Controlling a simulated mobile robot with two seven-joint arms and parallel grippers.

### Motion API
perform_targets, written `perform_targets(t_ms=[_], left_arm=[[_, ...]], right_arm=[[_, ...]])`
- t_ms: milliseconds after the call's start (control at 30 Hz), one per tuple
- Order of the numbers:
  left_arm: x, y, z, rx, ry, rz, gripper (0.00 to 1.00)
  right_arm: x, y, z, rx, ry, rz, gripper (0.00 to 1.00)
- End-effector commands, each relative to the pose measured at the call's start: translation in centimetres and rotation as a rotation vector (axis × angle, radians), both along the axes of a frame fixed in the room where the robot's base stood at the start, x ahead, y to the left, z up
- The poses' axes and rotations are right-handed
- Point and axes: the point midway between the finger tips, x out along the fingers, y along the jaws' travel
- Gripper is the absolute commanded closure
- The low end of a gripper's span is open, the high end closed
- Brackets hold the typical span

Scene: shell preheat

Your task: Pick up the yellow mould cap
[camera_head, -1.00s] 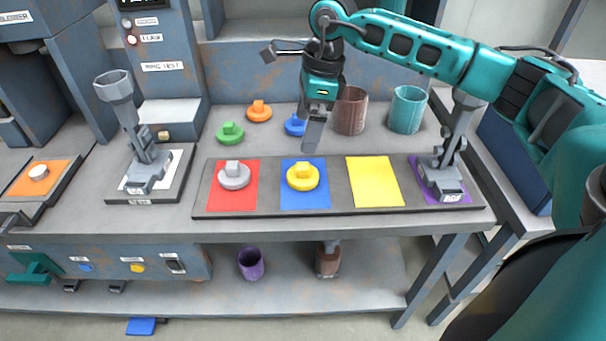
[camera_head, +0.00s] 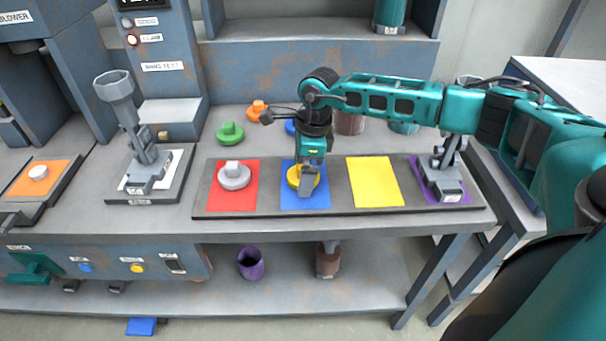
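The yellow mould cap (camera_head: 294,178) sits on the blue square (camera_head: 290,202) of the dark tray (camera_head: 330,211). My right gripper (camera_head: 308,188) points down at the cap, in front of its right side, and hides part of it. The fingers overlap in this view, so I cannot tell whether they are open or shut, or whether they touch the cap. My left gripper is not in view.
A grey cap (camera_head: 234,177) sits on the red square to the left. The yellow square (camera_head: 374,182) is bare. A grey stand (camera_head: 443,180) is on the purple square. Green (camera_head: 230,133) and orange (camera_head: 258,110) caps lie behind the tray.

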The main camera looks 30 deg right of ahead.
Motion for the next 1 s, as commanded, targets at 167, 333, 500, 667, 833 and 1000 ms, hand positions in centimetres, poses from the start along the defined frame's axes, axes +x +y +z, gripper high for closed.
perform_targets(t_ms=[167, 333, 500, 667, 833, 1000], left_arm=[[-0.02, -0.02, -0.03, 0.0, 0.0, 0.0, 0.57], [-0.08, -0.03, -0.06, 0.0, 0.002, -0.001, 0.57], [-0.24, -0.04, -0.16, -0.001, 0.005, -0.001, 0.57], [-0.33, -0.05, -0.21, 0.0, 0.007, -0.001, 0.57], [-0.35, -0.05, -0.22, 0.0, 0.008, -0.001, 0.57], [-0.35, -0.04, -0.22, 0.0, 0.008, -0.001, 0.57]], right_arm=[[0.05, 0.05, -0.4, 0.0, -0.001, 0.0, 0.0], [0.05, 0.05, -0.37, 0.0, -0.001, 0.0, 0.06], [0.04, 0.04, -0.36, 0.0, -0.001, 0.0, 0.22], [0.05, 0.03, -0.35, 0.0, -0.001, 0.0, 0.37], [0.05, 0.03, -0.34, 0.0, -0.001, 0.0, 0.54], [0.06, 0.03, -0.32, 0.0, -0.002, 0.0, 0.56]])
